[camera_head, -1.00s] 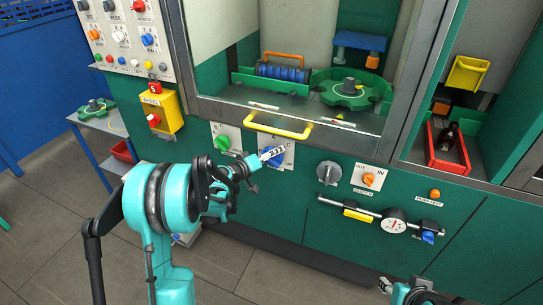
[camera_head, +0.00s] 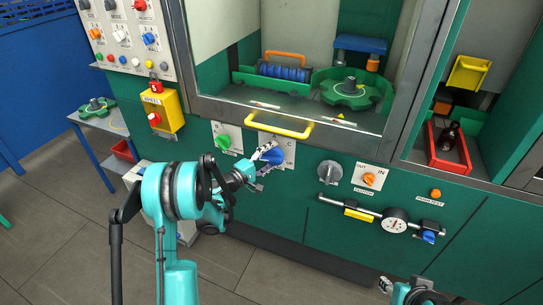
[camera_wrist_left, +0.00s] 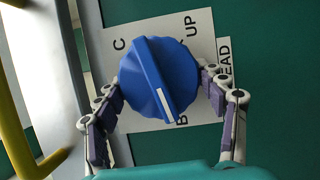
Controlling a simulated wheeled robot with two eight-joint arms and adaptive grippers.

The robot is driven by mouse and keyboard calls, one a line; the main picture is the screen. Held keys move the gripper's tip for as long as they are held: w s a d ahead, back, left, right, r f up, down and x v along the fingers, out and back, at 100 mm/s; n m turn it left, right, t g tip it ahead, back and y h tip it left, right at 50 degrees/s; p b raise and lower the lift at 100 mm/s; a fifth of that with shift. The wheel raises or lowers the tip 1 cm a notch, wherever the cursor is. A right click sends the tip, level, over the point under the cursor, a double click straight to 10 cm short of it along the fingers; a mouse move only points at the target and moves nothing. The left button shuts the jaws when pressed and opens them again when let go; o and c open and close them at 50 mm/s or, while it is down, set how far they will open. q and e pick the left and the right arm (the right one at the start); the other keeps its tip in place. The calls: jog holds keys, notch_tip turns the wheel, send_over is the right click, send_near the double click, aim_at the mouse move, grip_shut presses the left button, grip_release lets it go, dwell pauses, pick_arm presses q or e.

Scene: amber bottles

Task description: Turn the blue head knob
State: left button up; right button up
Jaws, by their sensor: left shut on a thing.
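The blue head knob (camera_wrist_left: 161,82) fills the middle of the left wrist view, on a white plate (camera_wrist_left: 201,27) marked "C", "UP" and partly "HEAD". Its raised grip bar runs from upper left to lower right, with the white line near the lower right end. My left gripper (camera_wrist_left: 164,90) has one finger on each side of the knob, closed on it. In the head view the left gripper (camera_head: 270,155) partly covers the knob (camera_head: 281,155). My right gripper (camera_head: 385,284) shows only in part at the bottom edge; its jaws are too small to judge.
A yellow handle (camera_head: 279,125) sits just above the knob. A green knob (camera_head: 223,142) is to its left; a grey knob (camera_head: 329,172) and an orange knob (camera_head: 369,179) are to its right. A dial gauge (camera_head: 394,222) sits on a bar lower right.

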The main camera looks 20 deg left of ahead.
pick_arm(q)
jog(key=shift+n, duration=0.3)
jog(key=o, duration=1.2)
jog(key=shift+c, duration=0.2)
jog(key=v, duration=1.2)
jog(key=shift+f, duration=0.15)
